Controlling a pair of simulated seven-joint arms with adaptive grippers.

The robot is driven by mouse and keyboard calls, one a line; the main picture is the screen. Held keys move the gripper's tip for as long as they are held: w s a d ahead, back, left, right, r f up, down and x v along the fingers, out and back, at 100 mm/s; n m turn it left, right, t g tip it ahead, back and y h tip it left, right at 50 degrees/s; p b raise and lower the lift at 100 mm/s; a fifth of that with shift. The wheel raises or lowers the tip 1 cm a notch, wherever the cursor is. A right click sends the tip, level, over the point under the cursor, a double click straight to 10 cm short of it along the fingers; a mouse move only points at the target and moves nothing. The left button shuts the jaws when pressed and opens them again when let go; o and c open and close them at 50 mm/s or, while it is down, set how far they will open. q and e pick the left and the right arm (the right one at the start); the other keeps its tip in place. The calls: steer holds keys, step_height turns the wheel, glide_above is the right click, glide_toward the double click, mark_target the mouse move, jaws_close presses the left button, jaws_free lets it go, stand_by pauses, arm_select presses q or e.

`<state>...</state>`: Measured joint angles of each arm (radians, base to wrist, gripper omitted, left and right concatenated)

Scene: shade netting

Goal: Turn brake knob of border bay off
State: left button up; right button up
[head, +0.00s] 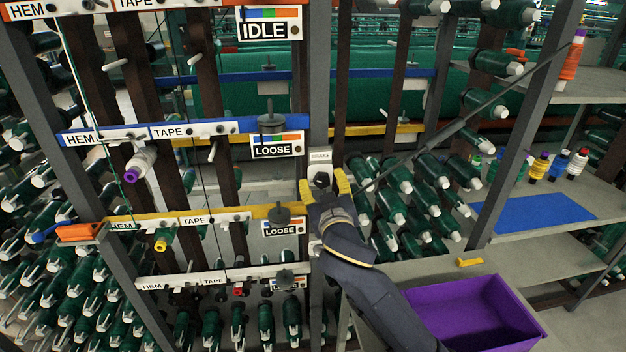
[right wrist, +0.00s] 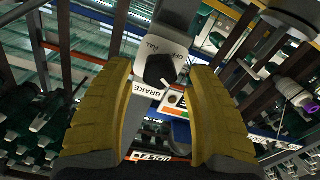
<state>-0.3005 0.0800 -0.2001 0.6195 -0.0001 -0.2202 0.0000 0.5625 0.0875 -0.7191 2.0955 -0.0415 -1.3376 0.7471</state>
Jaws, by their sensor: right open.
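The black brake knob (right wrist: 158,70) sits on a pale plate marked BRAKE (right wrist: 140,88), with FULL and OFF lettering near it in the right wrist view. I cannot tell its exact setting. In the head view the brake plate (head: 319,157) is on a grey upright post, and the knob is partly hidden by my right gripper (head: 325,186). In the right wrist view the yellow-padded fingers of the right gripper (right wrist: 160,68) are apart, one on each side of the knob, with visible gaps. My left gripper is not in view.
Coloured rails with HEM and TAPE labels cross left of the post; signs there read IDLE (head: 266,28) and LOOSE (head: 276,151). Green spools crowd both sides. A purple bin (head: 478,312) and a blue mat (head: 535,213) are at the right.

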steer(key=shift+w+a, duration=0.2)
steer(key=shift+w, duration=0.75)
jaws_close()
